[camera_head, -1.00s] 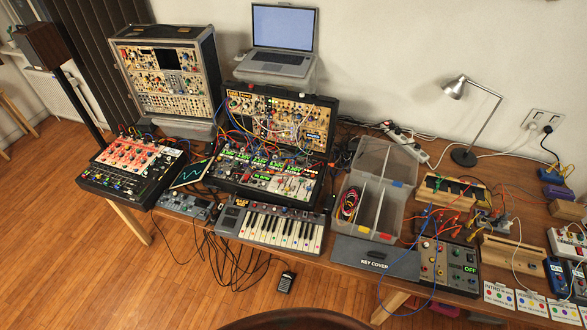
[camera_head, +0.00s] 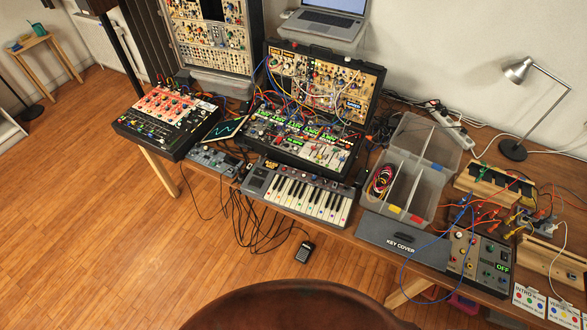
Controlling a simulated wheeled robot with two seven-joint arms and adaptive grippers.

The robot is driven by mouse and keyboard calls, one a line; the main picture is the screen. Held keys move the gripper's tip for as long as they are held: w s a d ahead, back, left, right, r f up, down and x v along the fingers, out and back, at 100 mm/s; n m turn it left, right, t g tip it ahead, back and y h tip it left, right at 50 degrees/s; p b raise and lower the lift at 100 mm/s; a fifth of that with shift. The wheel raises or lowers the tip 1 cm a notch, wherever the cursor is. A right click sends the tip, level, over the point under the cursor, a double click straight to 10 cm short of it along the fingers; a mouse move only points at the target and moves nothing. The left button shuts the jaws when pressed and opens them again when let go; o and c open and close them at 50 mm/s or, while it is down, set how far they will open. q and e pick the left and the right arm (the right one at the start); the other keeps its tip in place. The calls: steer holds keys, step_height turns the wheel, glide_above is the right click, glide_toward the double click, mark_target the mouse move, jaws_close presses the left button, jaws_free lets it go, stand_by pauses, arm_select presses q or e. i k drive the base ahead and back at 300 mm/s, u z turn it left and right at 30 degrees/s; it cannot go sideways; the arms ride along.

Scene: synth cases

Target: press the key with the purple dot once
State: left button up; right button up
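A small keyboard (camera_head: 298,195) with white and black keys lies at the front edge of the desk, near the middle of the head view. Its white keys carry small coloured dots near their front ends. The dots are too small to tell for sure which one is purple. No gripper and no arm of mine shows in the view.
A dark grey key cover (camera_head: 403,243) lies right of the keyboard, before a clear divided box (camera_head: 412,170). A modular synth case (camera_head: 322,90) stands behind the keyboard. A brown rounded chair-like shape (camera_head: 290,308) is at the bottom. Wooden floor (camera_head: 120,265) is open at left.

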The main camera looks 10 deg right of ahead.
mark_target(331, 219)
steer(key=k, duration=1.3)
steer(key=z, duration=0.65)
steer(key=i, duration=1.2)
steer(key=u, duration=0.5)
